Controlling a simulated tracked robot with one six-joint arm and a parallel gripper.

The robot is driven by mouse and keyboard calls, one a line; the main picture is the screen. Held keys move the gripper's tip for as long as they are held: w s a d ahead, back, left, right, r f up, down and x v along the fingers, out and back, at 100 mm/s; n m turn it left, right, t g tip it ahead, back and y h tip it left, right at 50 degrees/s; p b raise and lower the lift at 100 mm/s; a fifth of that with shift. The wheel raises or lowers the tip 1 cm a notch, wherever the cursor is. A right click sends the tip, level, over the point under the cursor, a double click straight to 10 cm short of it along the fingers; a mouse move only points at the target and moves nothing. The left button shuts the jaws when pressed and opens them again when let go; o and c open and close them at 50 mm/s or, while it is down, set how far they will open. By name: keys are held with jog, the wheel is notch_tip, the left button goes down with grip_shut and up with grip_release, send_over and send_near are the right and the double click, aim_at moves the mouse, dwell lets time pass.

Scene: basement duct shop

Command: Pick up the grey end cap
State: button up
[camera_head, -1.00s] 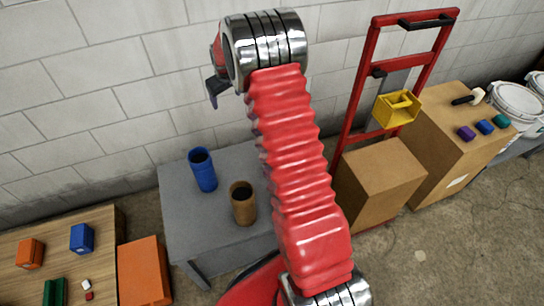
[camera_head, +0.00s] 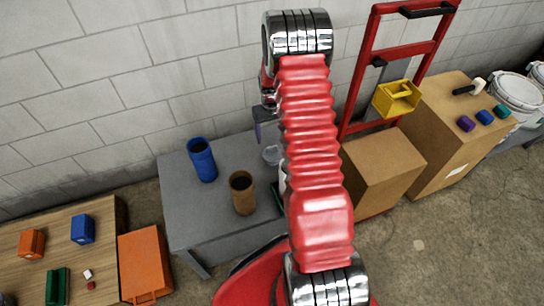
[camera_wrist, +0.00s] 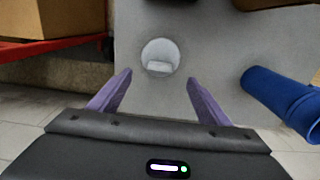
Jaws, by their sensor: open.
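The grey end cap (camera_wrist: 160,57) is a round, pale grey disc with a small raised tab, lying on the grey table (camera_wrist: 215,50). In the head view the cap (camera_head: 272,155) shows just left of my arm, on the table (camera_head: 215,220) near the wall. My gripper (camera_wrist: 158,77) is open and empty, its two purple fingers spread apart. In the wrist view the cap lies beyond and between the fingertips, not touching them. In the head view my arm mostly hides the gripper.
A blue cylinder (camera_head: 202,159) and a brown cylinder (camera_head: 242,193) stand on the table left of the cap. The blue one (camera_wrist: 282,100) is right of my fingers in the wrist view. A cardboard box (camera_head: 380,170) and red hand truck (camera_head: 352,95) stand to the right.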

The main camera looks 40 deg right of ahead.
aim_at(271, 152)
notch_tip(271, 152, down, 7)
jog(key=shift+f, duration=0.15)
dwell(0.4)
jog(key=shift+f, duration=2.75)
jog(key=shift+c, duration=0.3)
jog(key=c, duration=0.6)
